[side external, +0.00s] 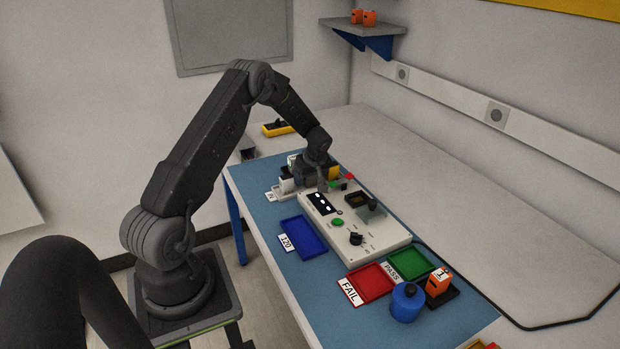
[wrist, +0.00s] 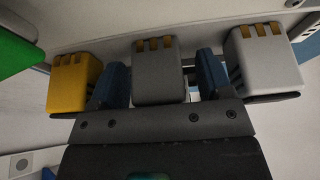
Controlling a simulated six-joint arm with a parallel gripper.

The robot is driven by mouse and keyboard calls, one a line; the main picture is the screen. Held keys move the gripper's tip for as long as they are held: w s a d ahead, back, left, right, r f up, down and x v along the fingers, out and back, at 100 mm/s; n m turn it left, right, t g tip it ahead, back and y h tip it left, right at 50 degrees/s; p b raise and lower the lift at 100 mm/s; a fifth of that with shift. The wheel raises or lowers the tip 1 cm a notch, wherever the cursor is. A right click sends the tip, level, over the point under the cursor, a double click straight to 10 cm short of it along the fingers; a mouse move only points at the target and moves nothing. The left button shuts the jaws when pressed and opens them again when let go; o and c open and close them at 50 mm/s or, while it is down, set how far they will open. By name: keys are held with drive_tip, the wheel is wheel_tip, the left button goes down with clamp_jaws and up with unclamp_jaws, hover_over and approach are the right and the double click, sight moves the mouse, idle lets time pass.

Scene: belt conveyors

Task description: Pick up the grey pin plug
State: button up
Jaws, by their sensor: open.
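The grey pin plug (wrist: 159,88) is a block with brass pins on its upper edge, in the middle of the wrist view. My gripper (wrist: 161,68) is open, with one blue finger on each side of the grey plug. A gap shows between the plug and each finger. A yellow plug (wrist: 74,84) lies outside the left finger and a whitish plug (wrist: 264,62) outside the right one. In the side external view my gripper (side external: 322,186) is low at the far end of the blue mat, and I cannot make out the grey plug there.
A white test box (side external: 375,232) with a screen and buttons stands right beside my gripper. A blue tray (side external: 300,238), red tray (side external: 371,283) and green tray (side external: 409,264) lie nearer the front. A blue canister (side external: 406,303) stands near the mat's front end.

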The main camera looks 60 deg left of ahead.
drive_tip(key=shift+c, duration=0.4)
drive_tip(key=c, duration=0.9)
drive_tip(key=shift+r, duration=0.45)
drive_tip(key=r, duration=0.3)
drive_tip(key=shift+s+a+r, duration=0.2)
drive_tip(key=shift+s+r, duration=0.15)
drive_tip(key=shift+r, duration=0.05)
drive_tip(key=s+a+r, duration=0.1)
drive_tip(key=s+r, duration=0.1)
drive_tip(key=s, duration=0.1)
drive_tip(key=s+a+r, duration=0.1)
drive_tip(key=s+r, duration=0.1)
drive_tip(key=s, duration=0.1)
drive_tip(key=s+a+r, duration=0.2)
drive_tip(key=s, duration=0.2)
drive_tip(key=shift+s+r, duration=0.1)
drive_tip(key=shift+r, duration=0.05)
